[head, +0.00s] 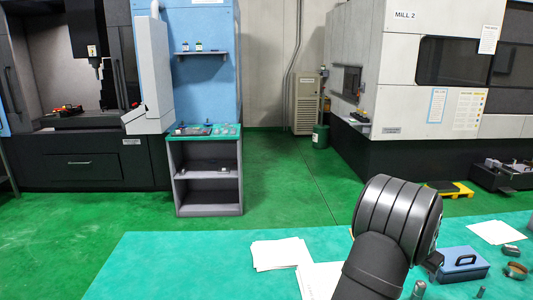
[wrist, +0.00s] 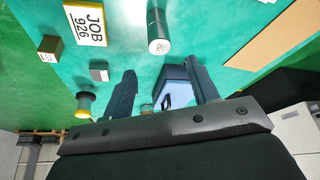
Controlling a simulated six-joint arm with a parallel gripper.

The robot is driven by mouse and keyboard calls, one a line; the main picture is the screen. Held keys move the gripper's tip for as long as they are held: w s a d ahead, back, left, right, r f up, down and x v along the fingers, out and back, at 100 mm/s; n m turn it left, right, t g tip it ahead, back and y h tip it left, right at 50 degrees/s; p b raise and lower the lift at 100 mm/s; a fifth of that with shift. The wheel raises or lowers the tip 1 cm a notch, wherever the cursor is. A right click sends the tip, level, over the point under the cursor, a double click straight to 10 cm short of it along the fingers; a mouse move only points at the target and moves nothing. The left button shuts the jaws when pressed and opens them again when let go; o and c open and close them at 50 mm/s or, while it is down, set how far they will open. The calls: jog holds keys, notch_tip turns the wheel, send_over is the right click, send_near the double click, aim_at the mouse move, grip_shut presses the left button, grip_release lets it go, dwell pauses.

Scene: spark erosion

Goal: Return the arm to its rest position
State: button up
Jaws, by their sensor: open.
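My gripper (wrist: 160,68) shows in the wrist view with its two dark fingers spread apart. The gap between them is empty. A blue box (wrist: 176,88) lies beyond the fingers, partly hidden by them. My dark arm rises at the front right of the head view, over the green table (head: 180,262). The gripper itself cannot be made out in the head view.
In the wrist view, a JOB 926 sign (wrist: 87,20), a dark block (wrist: 50,48), a grey block (wrist: 98,71) and a silver-and-black cylinder (wrist: 158,28) stand around. Papers (head: 281,253) and a handled blue box (head: 462,263) lie on the table in the head view.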

aim_at(421, 284)
jog(key=x, duration=0.9)
jog(key=shift+f, duration=0.15)
notch_tip(421, 284, up, 4)
jog(key=shift+r, duration=0.15)
jog(key=s+d+r, duration=0.2)
jog(key=s+r, duration=0.5)
jog(key=s, duration=0.4)
jog(key=w+d+f, duration=0.4)
jog(key=w+d, duration=0.3)
jog(key=w, duration=0.2)
jog(key=shift+m, duration=0.3)
jog(key=w+a+f, duration=0.1)
jog(key=w+f, duration=0.1)
jog(key=w, duration=0.2)
jog(key=w+a+f, duration=0.1)
jog(key=w+f, duration=0.2)
jog(key=w, duration=0.1)
jog(key=w+a+f, duration=0.1)
jog(key=w+f, duration=0.1)
jog(key=w, duration=0.2)
jog(key=shift+f, duration=0.2)
